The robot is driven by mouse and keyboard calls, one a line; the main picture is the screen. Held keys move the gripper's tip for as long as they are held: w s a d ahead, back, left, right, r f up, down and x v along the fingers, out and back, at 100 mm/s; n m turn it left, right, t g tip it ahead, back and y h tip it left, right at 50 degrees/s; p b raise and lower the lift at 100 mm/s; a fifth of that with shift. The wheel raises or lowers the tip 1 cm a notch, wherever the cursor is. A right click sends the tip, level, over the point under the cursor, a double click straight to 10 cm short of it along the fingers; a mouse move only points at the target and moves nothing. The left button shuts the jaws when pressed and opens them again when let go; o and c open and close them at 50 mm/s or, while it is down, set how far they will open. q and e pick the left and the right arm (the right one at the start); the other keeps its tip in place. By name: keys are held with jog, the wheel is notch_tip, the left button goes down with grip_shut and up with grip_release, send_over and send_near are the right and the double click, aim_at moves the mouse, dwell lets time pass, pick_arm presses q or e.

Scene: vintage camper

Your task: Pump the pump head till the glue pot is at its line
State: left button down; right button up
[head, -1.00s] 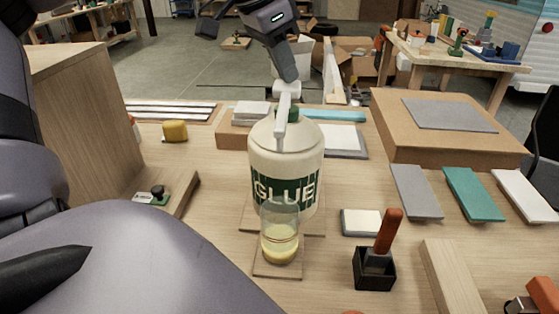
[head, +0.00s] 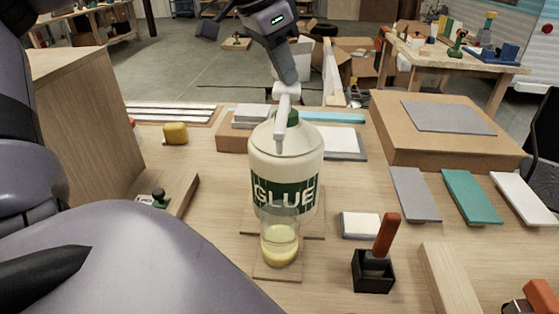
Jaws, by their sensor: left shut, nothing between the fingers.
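The large cream glue bottle (head: 287,155) with a green GLUE label stands upright on the bench. Its white pump head (head: 283,115) has a spout pointing toward me, above a green collar. The clear glue pot (head: 280,240) stands in front of the bottle on a small wooden board, under the spout. Pale yellow glue fills its lower part; I cannot tell exactly how the glue sits against the line. My left gripper (head: 286,84) comes from above, shut and empty, with its tips at the top of the pump head, apparently touching it. My right gripper is not in view.
An orange-handled tool in a black holder (head: 373,272) and a white-topped block (head: 360,225) stand right of the pot. A cardboard box (head: 425,145) and coloured panels (head: 470,195) lie further right. A wooden cabinet (head: 85,125) stands at left.

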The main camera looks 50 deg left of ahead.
pick_arm(q)
notch_tip(320, 180, up, 8)
dwell(0.8)
jog(key=shift+f, duration=0.1)
dwell(0.5)
jog(key=shift+w+f+g+y+b, duration=0.15)
jog(key=shift+f+g, duration=0.2)
jog(key=shift+f, duration=0.6)
jog(key=shift+s+f+g+y+b, duration=0.1)
jog(key=shift+f+g, duration=0.3)
jog(key=shift+f, duration=0.6)
jog(key=shift+w+f+g+y+b, duration=0.15)
jog(key=shift+f+g, duration=0.2)
jog(key=shift+f, duration=0.6)
jog(key=shift+s, duration=0.1)
